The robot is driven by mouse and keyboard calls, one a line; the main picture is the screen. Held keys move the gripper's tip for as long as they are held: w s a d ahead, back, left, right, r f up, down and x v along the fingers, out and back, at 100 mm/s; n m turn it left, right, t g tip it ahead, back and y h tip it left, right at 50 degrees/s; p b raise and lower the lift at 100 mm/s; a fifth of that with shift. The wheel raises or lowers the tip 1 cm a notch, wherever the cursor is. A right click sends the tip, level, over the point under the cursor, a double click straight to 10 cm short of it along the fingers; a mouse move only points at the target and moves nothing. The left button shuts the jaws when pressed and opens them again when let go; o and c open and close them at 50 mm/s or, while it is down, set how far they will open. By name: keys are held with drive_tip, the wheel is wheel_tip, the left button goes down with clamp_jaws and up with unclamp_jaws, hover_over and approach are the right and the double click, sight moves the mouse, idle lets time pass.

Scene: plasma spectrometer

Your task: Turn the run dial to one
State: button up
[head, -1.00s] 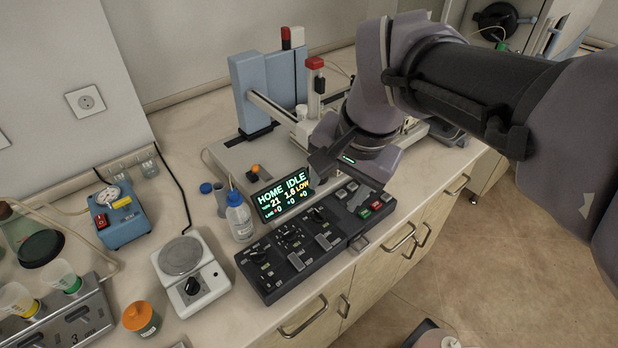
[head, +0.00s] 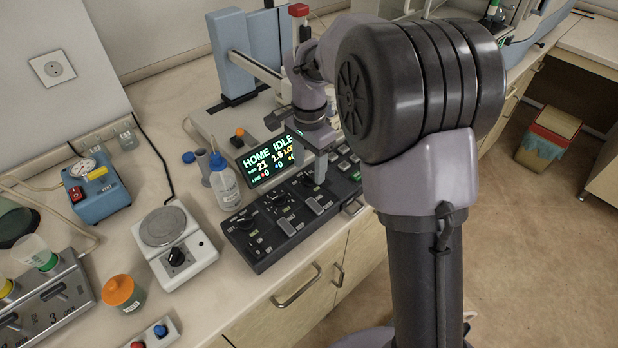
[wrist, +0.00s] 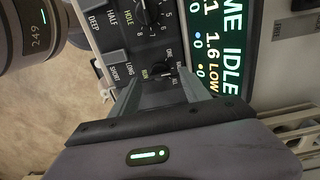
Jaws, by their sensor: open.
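The run dial (wrist: 160,70) is a small black knob in the wrist view, with "RUN" beside it and "ONE" and "ALL" lettered around it. Which mark its pointer faces is too small to tell. My gripper (wrist: 156,85) is open and empty. Its two fingertips show on either side of the dial's near edge, and I cannot tell whether they touch it. In the head view my gripper (head: 320,172) points down over the dark control panel (head: 262,262), close to the dial there (head: 306,180). The display (head: 268,163) reads HOME and IDLE.
Another dial (wrist: 146,13) with numbers and several keys sit close by on the panel. A wash bottle (head: 225,187) stands left of the panel, and a hotplate-like device (head: 177,240) further left. A red-topped post (head: 299,12) rises behind. The counter's front edge is close to the panel.

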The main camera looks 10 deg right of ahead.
drive_tip(key=shift+f, duration=0.95)
clamp_jaws()
drive_tip(key=shift+r, duration=0.1)
